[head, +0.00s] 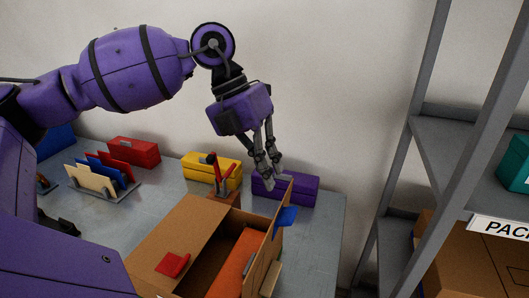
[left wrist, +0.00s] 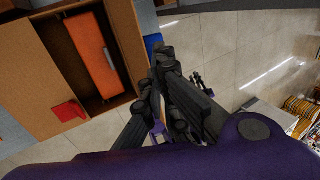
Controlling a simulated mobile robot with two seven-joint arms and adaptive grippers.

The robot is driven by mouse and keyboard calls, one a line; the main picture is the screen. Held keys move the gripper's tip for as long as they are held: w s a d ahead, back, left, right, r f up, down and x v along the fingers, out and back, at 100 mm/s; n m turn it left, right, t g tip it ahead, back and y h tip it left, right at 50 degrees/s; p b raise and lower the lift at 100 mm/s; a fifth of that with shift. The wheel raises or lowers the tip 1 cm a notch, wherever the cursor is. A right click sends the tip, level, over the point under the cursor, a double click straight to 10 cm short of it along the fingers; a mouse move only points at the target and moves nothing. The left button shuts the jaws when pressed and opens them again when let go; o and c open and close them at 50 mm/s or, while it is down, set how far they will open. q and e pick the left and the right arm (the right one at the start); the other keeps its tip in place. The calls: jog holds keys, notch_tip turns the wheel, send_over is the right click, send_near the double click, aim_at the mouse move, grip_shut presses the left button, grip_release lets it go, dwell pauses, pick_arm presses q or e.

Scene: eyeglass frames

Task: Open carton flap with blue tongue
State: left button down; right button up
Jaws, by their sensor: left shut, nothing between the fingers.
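A brown open carton (head: 165,228) stands at the front of the table with an orange case (head: 241,262) inside; both also show in the left wrist view, carton (left wrist: 36,62) and case (left wrist: 92,52). The flap with the blue tongue (head: 287,217) stands raised along the carton's right side, the tongue on its outer face. The blue tongue (left wrist: 153,43) is partly hidden by the fingers in the left wrist view. A red tongue (head: 173,264) lies on the left flap. My left gripper (head: 273,182) is shut and empty beside the raised flap's top; contact is unclear. My right gripper is out of view.
Red (head: 134,151), yellow (head: 211,167) and purple (head: 285,187) cases stand along the back of the grey table (head: 117,208). A holder with upright cards (head: 98,173) is at left. A grey metal shelf (head: 440,140) rises at right.

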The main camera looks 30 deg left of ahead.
aim_at(292, 213)
pick_arm(q)
jog(key=x, duration=0.8)
jog(key=shift+w+d+f+p, duration=0.15)
jog(key=shift+w+p, duration=0.05)
jog(key=shift+p, duration=0.15)
jog(key=shift+d, duration=0.15)
jog(key=shift+w+d+f+y+b, duration=0.15)
jog(key=shift+d+f+y+b, duration=0.15)
jog(key=shift+d+b, duration=0.25)
jog(key=d, duration=0.2)
jog(key=d+f, duration=0.1)
jog(key=d, duration=0.1)
jog(key=shift+w, duration=0.4)
jog(key=shift+a, duration=0.1)
